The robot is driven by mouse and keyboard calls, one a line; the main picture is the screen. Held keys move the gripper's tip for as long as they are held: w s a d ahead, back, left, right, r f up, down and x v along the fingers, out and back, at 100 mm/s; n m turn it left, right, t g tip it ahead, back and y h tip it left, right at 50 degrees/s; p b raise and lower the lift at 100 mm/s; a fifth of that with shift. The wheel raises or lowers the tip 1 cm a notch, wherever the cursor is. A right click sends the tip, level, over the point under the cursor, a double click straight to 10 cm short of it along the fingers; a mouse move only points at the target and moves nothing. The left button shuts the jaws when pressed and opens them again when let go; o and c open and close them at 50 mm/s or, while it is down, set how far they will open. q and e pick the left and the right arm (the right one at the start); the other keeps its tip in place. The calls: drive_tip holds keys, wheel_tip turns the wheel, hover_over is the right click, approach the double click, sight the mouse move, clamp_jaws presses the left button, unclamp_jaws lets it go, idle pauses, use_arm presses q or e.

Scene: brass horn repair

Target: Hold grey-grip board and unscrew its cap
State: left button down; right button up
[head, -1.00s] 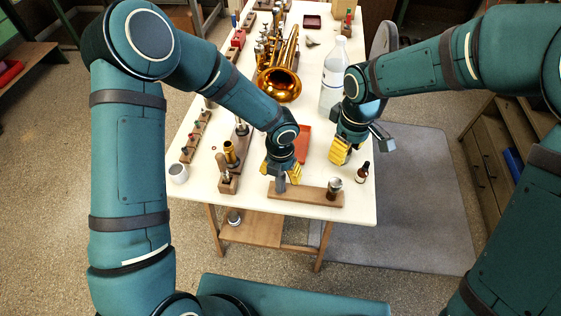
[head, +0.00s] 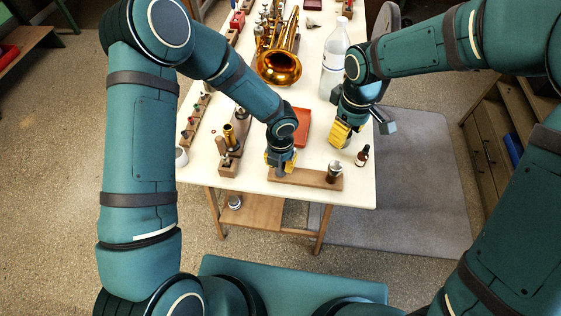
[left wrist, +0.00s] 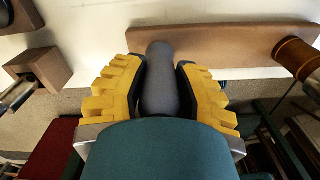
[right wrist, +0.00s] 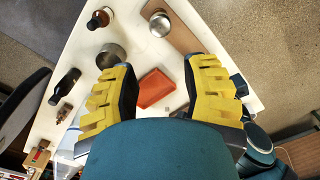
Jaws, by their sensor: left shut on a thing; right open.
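The wooden board (head: 310,181) lies along the table's front edge. Its grey grip (left wrist: 160,85) stands between the yellow fingers of my left gripper (head: 280,160), which is shut on it; in the head view the gripper hides most of the grip. At the board's right end is a brown, round post with a shiny metal cap (head: 335,168); the cap also shows from above in the right wrist view (right wrist: 160,24). My right gripper (head: 341,134) is open and empty, above the table behind the cap and apart from it.
A small dark bottle (head: 362,154) stands right of the cap. An orange-red tray (head: 302,128) lies behind the board. A brass horn (head: 280,65), a clear bottle (head: 334,60) and a wooden block with a brass part (head: 230,140) stand further back or left.

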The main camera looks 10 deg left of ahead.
sight(335, 166)
drive_tip(key=o, duration=0.5)
drive_tip(key=f+n, duration=0.2)
drive_tip(key=f, duration=0.3)
drive_tip(key=f+n, duration=0.2)
drive_tip(key=f, duration=0.3)
drive_tip(key=f+n, duration=0.3)
drive_tip(key=f, duration=0.2)
drive_tip(key=shift+a+f, duration=0.25)
clamp_jaws()
drive_tip(key=n, duration=0.5)
drive_tip(key=shift+s, duration=0.2)
drive_tip(key=shift+n, duration=0.4)
